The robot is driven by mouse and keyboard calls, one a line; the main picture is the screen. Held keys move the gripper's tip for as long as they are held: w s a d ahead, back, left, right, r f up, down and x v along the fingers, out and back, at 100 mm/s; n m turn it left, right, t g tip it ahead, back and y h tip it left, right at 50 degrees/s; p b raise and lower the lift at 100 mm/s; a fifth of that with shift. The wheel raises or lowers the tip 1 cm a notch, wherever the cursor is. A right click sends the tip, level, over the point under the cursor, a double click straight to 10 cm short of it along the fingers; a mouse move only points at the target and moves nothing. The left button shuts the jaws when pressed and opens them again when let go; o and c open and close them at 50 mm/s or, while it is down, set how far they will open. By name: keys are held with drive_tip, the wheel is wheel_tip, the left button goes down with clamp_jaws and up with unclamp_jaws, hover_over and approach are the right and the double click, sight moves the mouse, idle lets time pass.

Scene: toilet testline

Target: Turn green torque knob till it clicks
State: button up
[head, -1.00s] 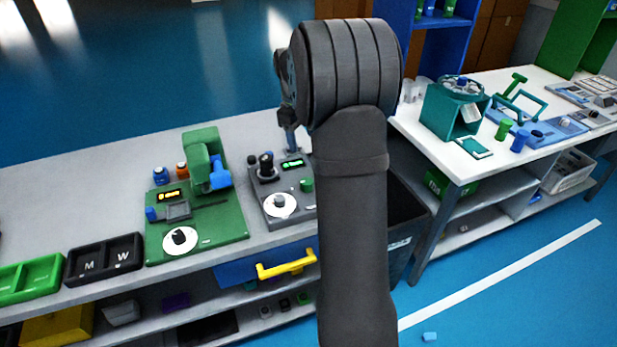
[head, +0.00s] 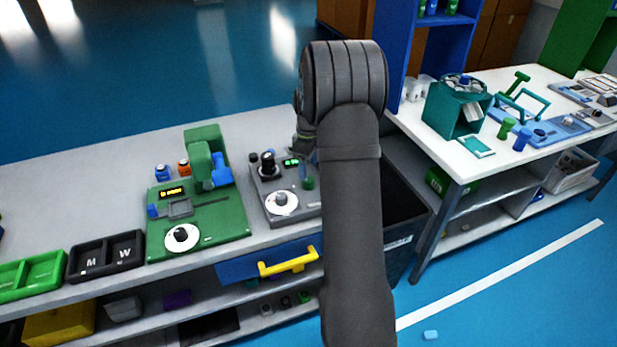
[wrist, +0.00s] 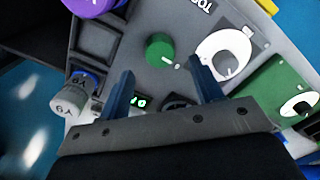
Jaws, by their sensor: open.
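The green torque knob (wrist: 160,48) stands on a grey panel (wrist: 185,17), just ahead of my fingertips in the wrist view. In the head view the knob (head: 309,183) shows at the right of the grey panel, partly beside my gripper. My gripper (wrist: 164,86) is open, its two blue fingers apart and nothing between them. The knob lies beyond the fingertips, about midway between them, with no contact visible. A white dial (wrist: 223,53) with a grey knob sits right of the green knob. A small lit green display (wrist: 138,101) shows between the fingers.
A green test board (head: 215,222) with its own white dial stands left of the grey panel. A grey-white capped cylinder (wrist: 70,100) and a purple round thing (wrist: 92,5) are near the left finger. A dark bin (head: 402,215) is right of the bench.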

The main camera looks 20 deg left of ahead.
wheel_tip(320, 180, down, 5)
drive_tip(key=shift+f, duration=0.15)
drive_tip(key=c, duration=1)
